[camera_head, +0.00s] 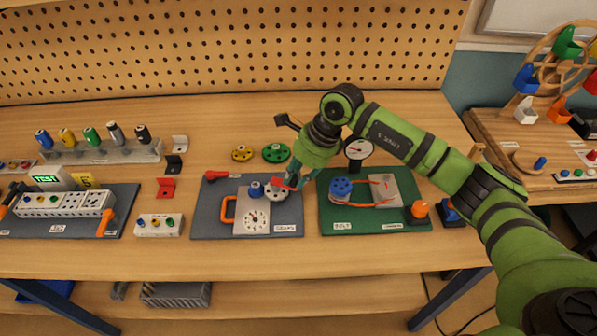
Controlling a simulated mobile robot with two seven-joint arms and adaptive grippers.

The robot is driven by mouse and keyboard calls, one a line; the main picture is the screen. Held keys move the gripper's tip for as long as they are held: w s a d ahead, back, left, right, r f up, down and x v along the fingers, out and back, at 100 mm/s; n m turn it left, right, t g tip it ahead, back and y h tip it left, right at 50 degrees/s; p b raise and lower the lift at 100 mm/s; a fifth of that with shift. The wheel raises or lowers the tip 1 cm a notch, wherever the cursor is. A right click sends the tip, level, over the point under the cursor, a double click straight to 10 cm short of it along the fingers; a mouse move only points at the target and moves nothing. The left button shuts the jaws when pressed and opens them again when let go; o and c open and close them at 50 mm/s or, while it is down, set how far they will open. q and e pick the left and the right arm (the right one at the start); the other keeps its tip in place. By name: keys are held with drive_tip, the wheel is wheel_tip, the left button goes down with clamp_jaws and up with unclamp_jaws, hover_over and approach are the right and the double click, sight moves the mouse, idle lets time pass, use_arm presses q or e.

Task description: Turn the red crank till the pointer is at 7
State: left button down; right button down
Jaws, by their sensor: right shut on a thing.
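The gear unit stands on a grey mat (210,222) at the bench's middle. It has a light plate with a white dial (256,218), a blue knob (257,189) and an orange handle (228,210). The dial's pointer and numbers are too small to read. The red crank (283,185) sits on a pale round wheel (275,196) at the plate's upper right. My right gripper (290,182) reaches down from the upper right and is shut on the red crank, partly hiding it. My left gripper is not in view.
A green mat (326,217) with a belt unit lies right of the grey mat. A gauge (358,149) stands behind it. Yellow (242,153) and green (276,153) wheels lie behind the gear unit. The front bench strip is clear.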

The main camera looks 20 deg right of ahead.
drive_tip(key=a+m+t+h+b, duration=0.1)
drive_tip(key=m+b, duration=0.1)
drive_tip(key=m, duration=0.1)
drive_tip(key=s+a+m+t+b, duration=0.1)
drive_tip(key=m+b, duration=0.1)
drive_tip(key=m, duration=0.1)
drive_tip(key=a+m+h+b, duration=0.1)
drive_tip(key=a+m+b, duration=0.1)
drive_tip(key=m, duration=0.1)
drive_tip(key=shift+s+r+m+t+h, duration=0.3)
drive_tip(key=shift+s+m+t, duration=0.1)
idle(0.4)
drive_tip(key=c, duration=1.1)
unclamp_jaws()
drive_tip(key=shift+a+f, duration=0.1)
